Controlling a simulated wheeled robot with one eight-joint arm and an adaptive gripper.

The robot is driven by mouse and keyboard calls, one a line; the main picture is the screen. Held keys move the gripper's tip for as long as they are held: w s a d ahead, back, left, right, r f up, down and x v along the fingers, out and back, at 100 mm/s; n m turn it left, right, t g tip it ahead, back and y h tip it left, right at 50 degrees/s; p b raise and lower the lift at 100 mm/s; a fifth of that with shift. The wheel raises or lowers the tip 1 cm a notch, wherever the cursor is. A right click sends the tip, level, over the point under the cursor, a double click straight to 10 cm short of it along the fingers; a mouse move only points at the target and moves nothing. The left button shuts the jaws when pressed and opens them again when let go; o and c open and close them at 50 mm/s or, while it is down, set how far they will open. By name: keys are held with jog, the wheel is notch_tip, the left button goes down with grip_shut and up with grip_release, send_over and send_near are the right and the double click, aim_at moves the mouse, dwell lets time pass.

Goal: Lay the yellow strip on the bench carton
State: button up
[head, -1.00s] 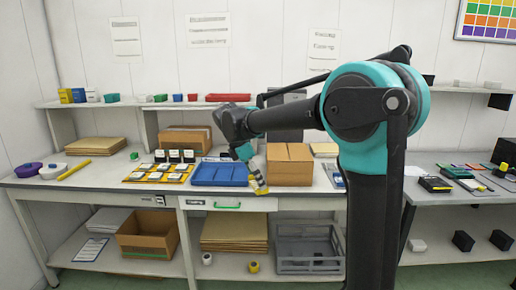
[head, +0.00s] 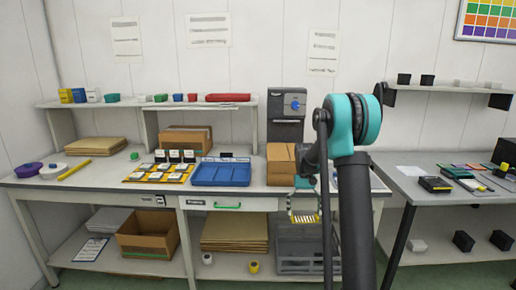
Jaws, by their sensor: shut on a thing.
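My gripper (head: 304,205) hangs in front of the bench's front edge, below and right of the bench carton. It is shut on a yellow strip (head: 305,219) with dark marks, which shows at its lower end; the fingers themselves are small and partly hidden. The bench carton (head: 280,165) is a brown box standing on the bench right of the blue tray. My arm and gripper cover its right side. The held strip is apart from the carton.
Another open carton (head: 150,235) and a grey crate (head: 300,262) are on the lower shelf. A long yellow stick (head: 74,170) lies far left.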

jog(key=w+f+x, duration=0.1)
jog(key=w+x, duration=0.1)
jog(key=x, duration=1)
jog(key=shift+f, duration=0.2)
jog(key=shift+d, duration=0.1)
